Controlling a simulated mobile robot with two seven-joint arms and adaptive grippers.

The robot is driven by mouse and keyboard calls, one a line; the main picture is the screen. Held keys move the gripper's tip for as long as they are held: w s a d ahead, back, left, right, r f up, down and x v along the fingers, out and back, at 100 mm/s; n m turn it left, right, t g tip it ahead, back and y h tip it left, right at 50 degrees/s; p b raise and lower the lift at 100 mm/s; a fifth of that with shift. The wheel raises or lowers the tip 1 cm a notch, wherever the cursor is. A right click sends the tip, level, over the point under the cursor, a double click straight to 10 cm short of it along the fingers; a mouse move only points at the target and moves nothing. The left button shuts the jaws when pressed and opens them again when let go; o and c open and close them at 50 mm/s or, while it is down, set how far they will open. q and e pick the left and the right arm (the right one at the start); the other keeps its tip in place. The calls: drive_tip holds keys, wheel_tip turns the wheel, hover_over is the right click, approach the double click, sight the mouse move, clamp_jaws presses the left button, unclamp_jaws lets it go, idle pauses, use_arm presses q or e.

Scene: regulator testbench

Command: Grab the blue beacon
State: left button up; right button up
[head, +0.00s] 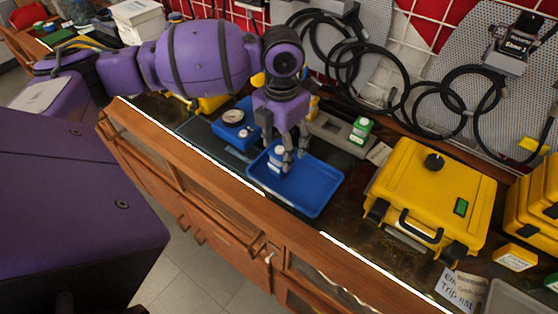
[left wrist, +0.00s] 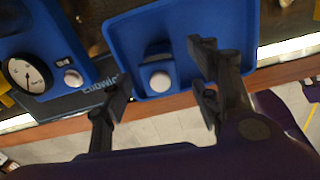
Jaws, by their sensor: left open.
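The blue beacon (head: 277,159), a small blue and white block, stands on the blue tray (head: 322,204) near its left end. My left gripper (head: 284,151) points down over the tray with its fingers close to the beacon. In the left wrist view the beacon (left wrist: 158,66) shows its round white top and lies between the two spread fingers (left wrist: 162,78). The fingers are open, and I cannot tell whether either touches it. Part of the beacon is hidden behind the gripper in the head view. My right gripper is not in view.
A blue gauge box (head: 234,125) sits left of the tray. A green beacon (head: 361,130) stands behind it. A large yellow case (head: 430,195) stands to the right. Black cables (head: 350,70) hang on the back wall. The wooden bench edge (head: 200,160) runs along the front.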

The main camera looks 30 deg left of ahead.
use_arm(q)
drive_tip(key=f, duration=0.4)
drive_tip(key=shift+s+a+f, duration=0.1)
drive_tip(key=shift+s+f, duration=0.1)
drive_tip(key=shift+f, duration=0.1)
drive_tip(key=shift+r, duration=0.1)
drive_tip(key=c, duration=1.3)
